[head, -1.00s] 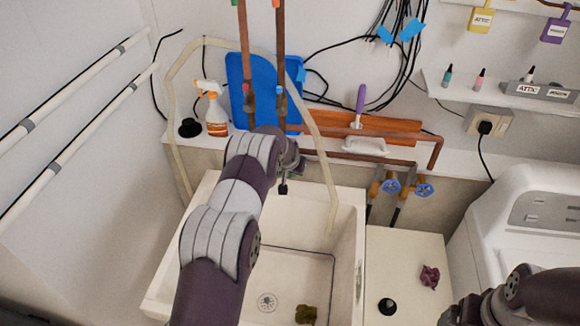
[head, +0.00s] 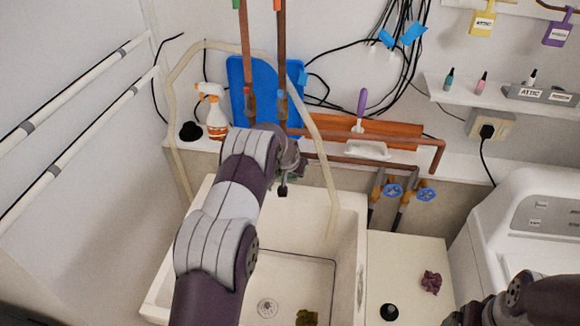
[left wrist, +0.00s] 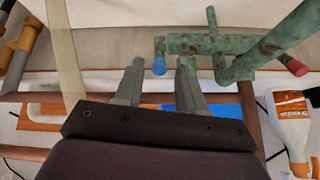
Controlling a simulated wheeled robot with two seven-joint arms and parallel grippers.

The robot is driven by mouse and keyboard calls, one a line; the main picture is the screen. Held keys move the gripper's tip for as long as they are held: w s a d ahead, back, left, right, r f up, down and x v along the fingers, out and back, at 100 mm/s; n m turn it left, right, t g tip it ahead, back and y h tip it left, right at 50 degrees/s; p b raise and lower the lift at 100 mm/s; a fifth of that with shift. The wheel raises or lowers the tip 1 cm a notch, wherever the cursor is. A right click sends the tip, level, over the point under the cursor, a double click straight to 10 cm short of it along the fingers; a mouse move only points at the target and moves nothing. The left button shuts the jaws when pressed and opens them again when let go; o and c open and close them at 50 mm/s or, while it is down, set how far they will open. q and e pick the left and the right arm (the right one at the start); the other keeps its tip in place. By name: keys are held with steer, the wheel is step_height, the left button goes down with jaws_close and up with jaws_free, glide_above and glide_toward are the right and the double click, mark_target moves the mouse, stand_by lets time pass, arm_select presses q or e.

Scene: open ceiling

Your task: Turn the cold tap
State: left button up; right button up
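A green, corroded tap (left wrist: 205,43) shows at the top right of the left wrist view. It has a blue-tipped end (left wrist: 159,67) and a red-tipped end (left wrist: 296,66). My left gripper (left wrist: 160,64) is open, and the blue tip appears between its two fingertips with space on either side. I cannot tell whether the fingers reach around it in depth. In the head view my left arm reaches over the sink to the back wall, and its wrist hides most of the tap. My right arm is at the lower right; its fingers are out of view.
The white sink (head: 345,245) lies under my left arm. Copper pipes (head: 282,60) run down the wall above the tap. A spray bottle (head: 215,115) stands left on the ledge. Two blue-handled valves (head: 393,191) (head: 426,194) are at the right. A pale hose (head: 325,165) hangs into the sink.

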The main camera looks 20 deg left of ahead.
arm_select(q)
steer(key=b+v, duration=0.3)
steer(key=v, duration=0.7)
steer(key=shift+s, duration=0.15)
steer(key=shift+r, duration=0.1)
steer(key=s+d+f+g, duration=0.1)
steer(key=s+d, duration=0.3)
steer(key=s, duration=0.6)
steer(key=s+d+f+g+h+b, duration=0.1)
steer(key=s+d, duration=0.3)
steer(key=s, duration=0.6)
steer(key=s+d+f+g+b, duration=0.1)
steer(key=s+d+g, duration=0.2)
steer(key=s, duration=0.8)
steer(key=shift+d+m, duration=0.4)
steer(key=shift+d, duration=0.5)
